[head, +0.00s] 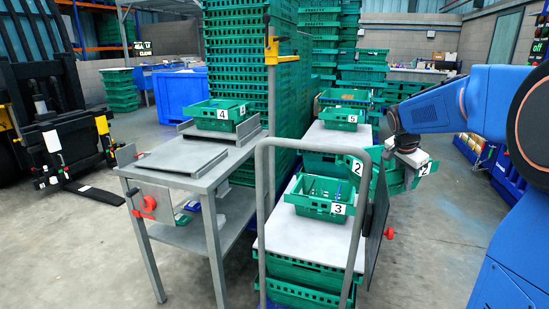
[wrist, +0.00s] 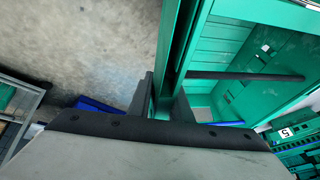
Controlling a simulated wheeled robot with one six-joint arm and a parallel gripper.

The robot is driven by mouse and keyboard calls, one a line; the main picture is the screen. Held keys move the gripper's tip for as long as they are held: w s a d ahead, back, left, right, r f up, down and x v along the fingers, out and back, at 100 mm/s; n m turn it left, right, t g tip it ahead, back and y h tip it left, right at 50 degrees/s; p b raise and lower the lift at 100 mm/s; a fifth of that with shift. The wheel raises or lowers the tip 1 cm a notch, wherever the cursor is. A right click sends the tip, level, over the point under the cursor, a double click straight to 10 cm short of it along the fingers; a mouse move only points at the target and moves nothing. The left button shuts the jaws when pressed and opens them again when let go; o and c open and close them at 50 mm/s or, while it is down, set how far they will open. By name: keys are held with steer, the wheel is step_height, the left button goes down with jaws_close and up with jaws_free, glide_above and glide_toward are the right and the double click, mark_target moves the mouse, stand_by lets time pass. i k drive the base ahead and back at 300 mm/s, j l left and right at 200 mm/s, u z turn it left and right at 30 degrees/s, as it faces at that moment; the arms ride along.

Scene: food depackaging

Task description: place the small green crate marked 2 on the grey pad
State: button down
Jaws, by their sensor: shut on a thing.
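My gripper (head: 405,152) is at the right of the head view, beside the right-hand crate stack. It is shut on the wall of a green crate (wrist: 230,60), whose inside fills the upper right of the wrist view. In the head view this crate (head: 396,182) shows below my gripper, partly hidden, with a label reading 2. Another 2 label shows further left; I cannot tell whether it is on the same crate. A flat grey pad (head: 182,159) lies bare on the grey metal table (head: 205,183) at the left.
Crate 4 (head: 215,124) stands at the table's rear. Crate 3 (head: 320,209) stands on a white board (head: 305,238) behind a grey tubular handle (head: 262,190). Crate 5 (head: 340,124) stands behind. A post (head: 271,110) and tall green stacks rise between table and boards.

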mark_target(337, 142)
steer(key=l+u, duration=0.3)
steer(key=l, duration=0.55)
steer(key=l+u, duration=0.25)
steer(key=l, duration=0.6)
steer(key=i+l+u, duration=0.1)
steer(key=l, duration=0.25)
steer(key=i+l+u, duration=0.15)
steer(key=l, duration=0.2)
steer(key=i+l+u, duration=0.1)
steer(key=l, duration=0.3)
steer(key=i+l+u, duration=0.25)
steer(key=l, duration=0.5)
steer(key=i+l+u, duration=0.1)
steer(key=l, duration=0.25)
steer(key=i+l+u, duration=0.1)
steer(key=l, duration=0.2)
steer(key=i+l+u, duration=0.1)
steer(key=l, duration=0.25)
steer(key=i+l+u, duration=0.1)
steer(key=l, duration=0.25)
